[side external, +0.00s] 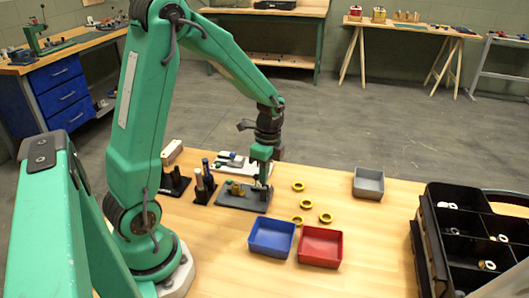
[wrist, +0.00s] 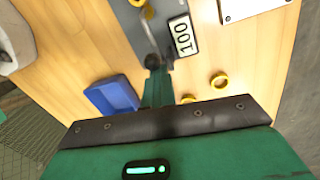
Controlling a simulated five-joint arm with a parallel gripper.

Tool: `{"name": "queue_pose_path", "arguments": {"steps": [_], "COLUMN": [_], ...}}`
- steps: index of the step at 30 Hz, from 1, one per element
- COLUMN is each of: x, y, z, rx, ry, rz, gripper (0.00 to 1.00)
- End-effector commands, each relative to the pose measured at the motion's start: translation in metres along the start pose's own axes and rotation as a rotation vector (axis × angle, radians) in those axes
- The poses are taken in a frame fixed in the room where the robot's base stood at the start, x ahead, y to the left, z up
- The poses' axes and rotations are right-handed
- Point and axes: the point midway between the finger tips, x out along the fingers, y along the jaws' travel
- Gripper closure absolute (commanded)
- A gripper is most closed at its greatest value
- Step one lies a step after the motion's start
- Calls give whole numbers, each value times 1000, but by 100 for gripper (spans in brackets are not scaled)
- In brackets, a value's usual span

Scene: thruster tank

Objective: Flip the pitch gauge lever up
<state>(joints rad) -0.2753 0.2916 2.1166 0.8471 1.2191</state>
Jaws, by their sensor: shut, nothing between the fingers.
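The pitch gauge seems to be the grey plate (side external: 236,203) with small brass parts (side external: 236,188) on the wooden table. In the wrist view the grey plate (wrist: 186,12) carries a white "100" label (wrist: 182,36). A thin metal lever (wrist: 148,35) runs beside the label towards my fingertips. My gripper (side external: 263,178) is over the right part of the plate, pointing down. In the wrist view my gripper (wrist: 156,72) is shut and empty, its tips close to the dark lever end. I cannot tell whether they touch.
A blue bin (side external: 271,238) and a red bin (side external: 320,246) stand in front, with several yellow rings (side external: 326,218) near them. A grey bin (side external: 368,184) is further right, and a black divided crate (side external: 470,240) at the far right. Dark tool holders (side external: 203,190) stand left of the plate.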

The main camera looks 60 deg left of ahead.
Motion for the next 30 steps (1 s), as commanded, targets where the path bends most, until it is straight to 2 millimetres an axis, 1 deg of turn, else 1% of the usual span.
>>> {"name": "queue_pose_path", "arguments": {"steps": [1, 18, 19, 20, 24, 25, 30], "x": [-1, -1, -1, -1, 0, 0, 0], "y": [0, 1, 1, 1, 2, 2, 1], "z": [3, 4, 4, 4, 4, 4, 3], "rx": [-8, -9, -9, -9, -9, -8, -6], "ry": [0, -2, -1, -1, -3, -3, -2], "rz": [3, 7, 7, 7, 10, 11, 7], "gripper": [100, 100, 96, 90, 63, 61, 61]}}
